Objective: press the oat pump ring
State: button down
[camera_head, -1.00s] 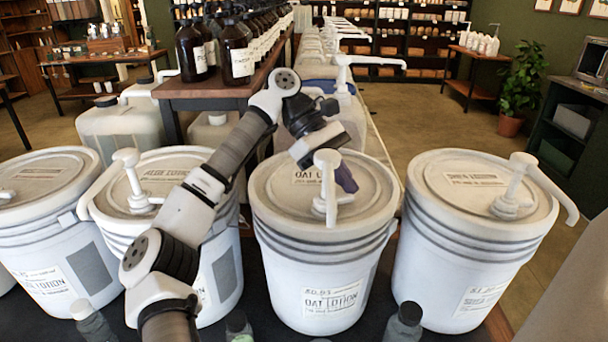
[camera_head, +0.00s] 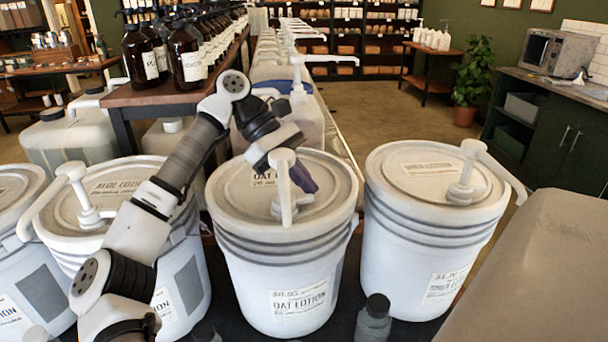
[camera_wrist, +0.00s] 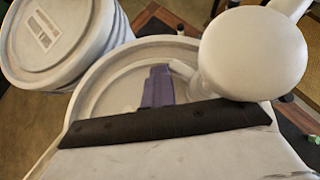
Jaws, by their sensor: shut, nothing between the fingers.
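The oat lotion bucket (camera_head: 285,245) stands in the middle of the head view, a white ribbed pail labelled "OAT LOTION". Its white pump (camera_head: 284,185) rises from the lid with a rounded head on top. My gripper (camera_head: 304,180) is shut and empty, with purple fingertips low over the lid, just behind and right of the pump stem. In the wrist view the purple fingers (camera_wrist: 158,88) show above the lid, left of the large white pump head (camera_wrist: 253,52). A ring on the pump is hard to make out, and I cannot tell whether the fingers touch anything.
An aloe lotion bucket (camera_head: 180,270) with a pump stands left, partly behind my arm. Another pump bucket (camera_head: 425,250) stands right. A dark small bottle (camera_head: 374,322) stands in front. Brown bottles (camera_head: 185,52) line the shelf behind.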

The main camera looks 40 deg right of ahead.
jog(key=shift+w+a+r, duration=0.3)
jog(key=shift+w+a, duration=0.15)
jog(key=shift+w, duration=0.2)
jog(key=v, duration=0.5)
jog(key=shift+w+f, duration=0.2)
jog(key=shift+f, duration=0.05)
jog(key=d+r+p+v, duration=0.1)
jog(key=p+v, duration=0.4)
jog(key=v, duration=0.2)
jog(key=shift+s+a+p, duration=0.15)
jog(key=shift+a+p, duration=0.15)
